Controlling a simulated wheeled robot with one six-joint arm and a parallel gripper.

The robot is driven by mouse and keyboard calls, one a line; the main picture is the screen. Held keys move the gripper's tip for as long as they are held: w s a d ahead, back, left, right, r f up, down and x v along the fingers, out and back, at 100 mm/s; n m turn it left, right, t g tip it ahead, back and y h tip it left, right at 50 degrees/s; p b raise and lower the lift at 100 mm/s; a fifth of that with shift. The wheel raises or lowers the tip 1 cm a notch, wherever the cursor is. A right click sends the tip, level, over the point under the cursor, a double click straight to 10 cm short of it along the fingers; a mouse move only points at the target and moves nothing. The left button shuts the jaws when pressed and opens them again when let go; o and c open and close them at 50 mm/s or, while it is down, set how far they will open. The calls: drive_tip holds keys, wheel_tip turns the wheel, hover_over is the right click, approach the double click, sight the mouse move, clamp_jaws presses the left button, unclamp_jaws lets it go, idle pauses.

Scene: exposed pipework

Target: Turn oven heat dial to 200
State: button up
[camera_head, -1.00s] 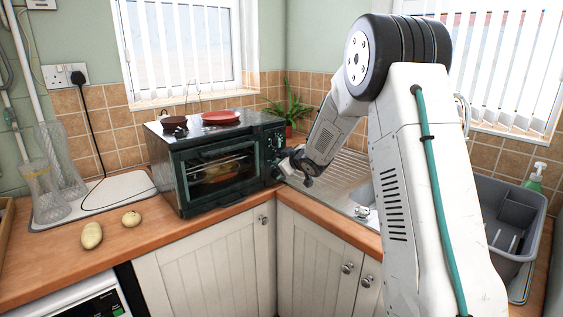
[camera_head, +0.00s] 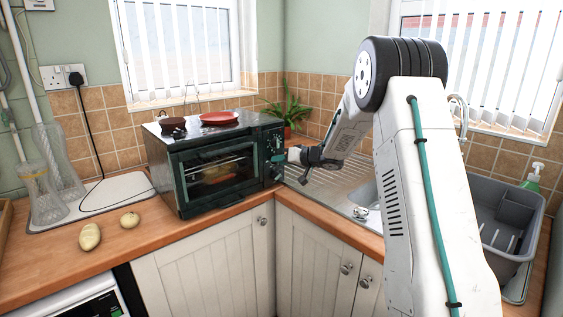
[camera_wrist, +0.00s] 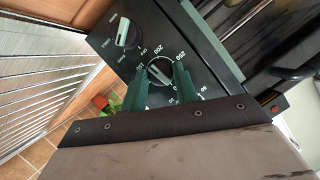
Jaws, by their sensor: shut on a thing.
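The dark toaster oven (camera_head: 214,165) stands on the wooden counter, its control panel on the right side of its front. In the wrist view the panel (camera_wrist: 195,47) is tilted. The heat dial (camera_wrist: 161,72), round with a pale ring and numbers around it, sits between the two green fingers of my gripper (camera_wrist: 163,84). My gripper is shut on this dial. In the head view my gripper (camera_head: 287,157) reaches the oven's panel from the right. The exact number the dial points to cannot be read clearly. A second dial (camera_wrist: 128,33) is beside it, clear of the fingers.
A red plate (camera_head: 220,117) and a small brown bowl (camera_head: 173,125) sit on top of the oven. Potatoes (camera_head: 90,237) lie on the counter at left. The metal sink drainer (camera_head: 330,182) is right of the oven, with a plant (camera_head: 291,110) behind. A grey dish rack (camera_head: 506,220) stands at far right.

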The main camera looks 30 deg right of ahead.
drive_tip(key=shift+d+f+m+t+y, duration=0.15)
drive_tip(key=shift+m+y, duration=0.6)
drive_tip(key=shift+m, duration=0.65)
drive_tip(key=shift+d+r+m+t+y, duration=0.15)
drive_tip(key=shift+m+y, duration=0.6)
drive_tip(key=shift+m, duration=0.65)
drive_tip(key=shift+a+f, duration=0.1)
drive_tip(key=o, duration=1)
drive_tip(key=shift+w, duration=0.1)
drive_tip(key=shift+v, duration=3.95)
drive_tip(key=shift+f, duration=0.15)
